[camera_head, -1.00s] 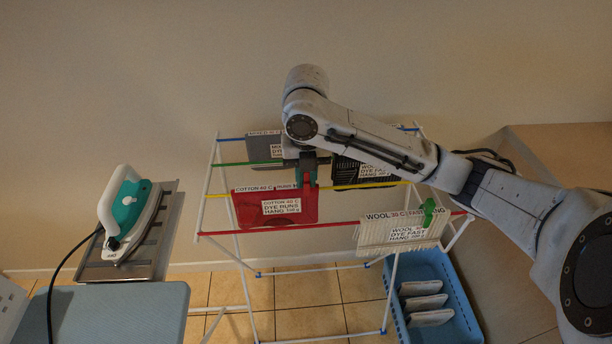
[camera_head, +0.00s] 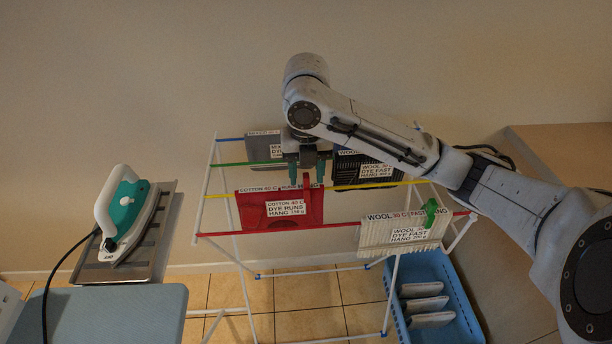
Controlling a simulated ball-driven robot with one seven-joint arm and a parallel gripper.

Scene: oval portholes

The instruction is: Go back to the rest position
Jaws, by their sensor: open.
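My gripper (camera_head: 307,176) is open and empty, with two green fingers pointing down. It is over the drying rack, at the top edge of a red cloth (camera_head: 254,210) labelled cotton, dye runs. A red peg (camera_head: 306,183) stands on that cloth's top edge, between or just behind the fingers; I cannot tell whether they touch it. The red cloth hangs on the yellow rail (camera_head: 355,186) of the drying rack (camera_head: 205,190).
A cream wool cloth (camera_head: 385,238) with a green peg (camera_head: 430,213) hangs front right. A grey cloth (camera_head: 262,150) and a black cloth (camera_head: 352,172) hang behind. A blue basket (camera_head: 468,318) is below right. An iron (camera_head: 122,212) stands at left.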

